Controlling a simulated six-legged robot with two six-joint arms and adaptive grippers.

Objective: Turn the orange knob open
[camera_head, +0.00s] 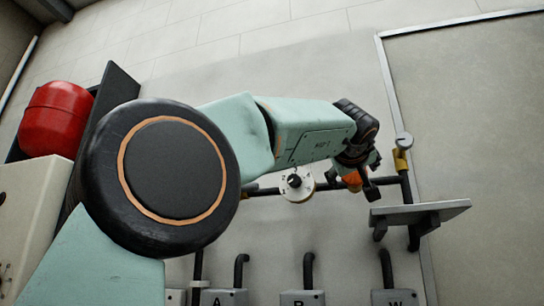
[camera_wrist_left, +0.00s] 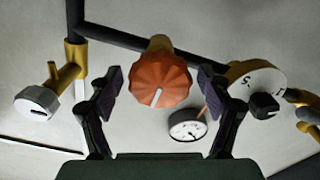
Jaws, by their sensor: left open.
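The orange knob (camera_wrist_left: 161,80) is a ribbed round knob on a brass fitting on a dark pipe. Its white mark points down and slightly left in the left wrist view. My left gripper (camera_wrist_left: 160,82) is open, with one finger on each side of the knob and visible gaps between fingers and knob. In the head view the left gripper (camera_head: 365,178) is at the pipe, and only a bit of the orange knob (camera_head: 352,178) shows, the rest hidden behind the gripper. I cannot tell the depth between fingertips and knob. My right gripper is not in view.
A white numbered dial with a black knob (camera_head: 297,184) is left of the gripper. A grey-white knob on brass (camera_head: 403,141) is to its right, above a small shelf (camera_head: 420,213). A round gauge (camera_wrist_left: 187,124) sits near one finger. Lettered boxes (camera_head: 302,298) stand below.

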